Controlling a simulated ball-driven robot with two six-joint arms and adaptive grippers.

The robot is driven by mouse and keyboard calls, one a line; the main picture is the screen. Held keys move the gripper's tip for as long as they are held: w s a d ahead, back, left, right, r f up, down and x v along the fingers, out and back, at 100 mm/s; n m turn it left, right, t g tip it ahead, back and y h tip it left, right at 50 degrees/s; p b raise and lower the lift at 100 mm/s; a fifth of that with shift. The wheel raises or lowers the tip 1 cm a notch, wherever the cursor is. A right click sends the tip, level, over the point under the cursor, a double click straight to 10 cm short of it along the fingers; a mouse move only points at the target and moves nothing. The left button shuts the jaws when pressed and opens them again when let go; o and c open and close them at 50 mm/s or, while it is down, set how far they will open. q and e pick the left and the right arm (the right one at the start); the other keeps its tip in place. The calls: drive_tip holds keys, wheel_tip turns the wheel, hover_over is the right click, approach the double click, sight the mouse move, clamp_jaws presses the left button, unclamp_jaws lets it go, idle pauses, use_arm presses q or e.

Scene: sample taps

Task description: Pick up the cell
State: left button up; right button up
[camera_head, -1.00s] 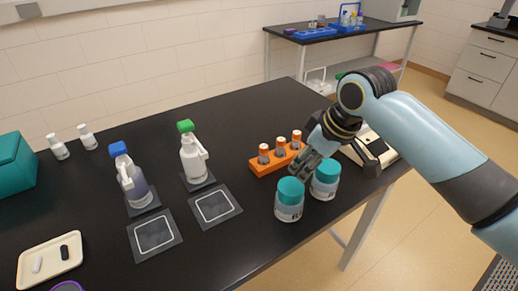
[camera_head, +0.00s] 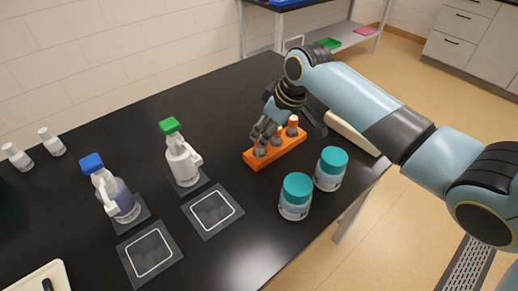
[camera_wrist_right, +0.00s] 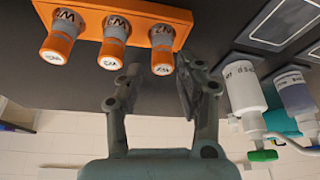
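Several small cells stand in an orange rack (camera_head: 285,152), which also shows in the wrist view (camera_wrist_right: 184,13). The wrist view shows three with orange caps: a left one (camera_wrist_right: 62,34), a middle one (camera_wrist_right: 115,41) and a right one (camera_wrist_right: 161,49). In the head view the far-right cell's cap (camera_head: 293,121) shows clear; the others are partly behind my fingers. My right gripper (camera_head: 264,137) is over the rack's left part. In the wrist view (camera_wrist_right: 158,76) its fingers are apart, with the right cell's capped end near the gap between the fingertips. My left gripper is not in view.
Two teal-lidded jars (camera_head: 296,197) (camera_head: 331,168) stand in front of the rack. A green-tapped bottle (camera_head: 182,163) and a blue-tapped bottle (camera_head: 113,195) stand to the left, with dark square mats (camera_head: 230,231) before them.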

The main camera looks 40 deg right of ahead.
sight(260, 149)
drive_tip(key=x, duration=0.3)
drive_tip(key=shift+w+a+f, duration=0.1)
drive_tip(key=shift+a+f, duration=0.15)
drive_tip(key=shift+f, duration=0.05)
drive_tip(key=shift+w+f, duration=0.25)
drive_tip(key=shift+f, duration=0.2)
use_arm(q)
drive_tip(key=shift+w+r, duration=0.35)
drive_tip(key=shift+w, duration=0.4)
use_arm(e)
drive_tip(key=shift+s, duration=0.1)
drive_tip(key=c, duration=0.6)
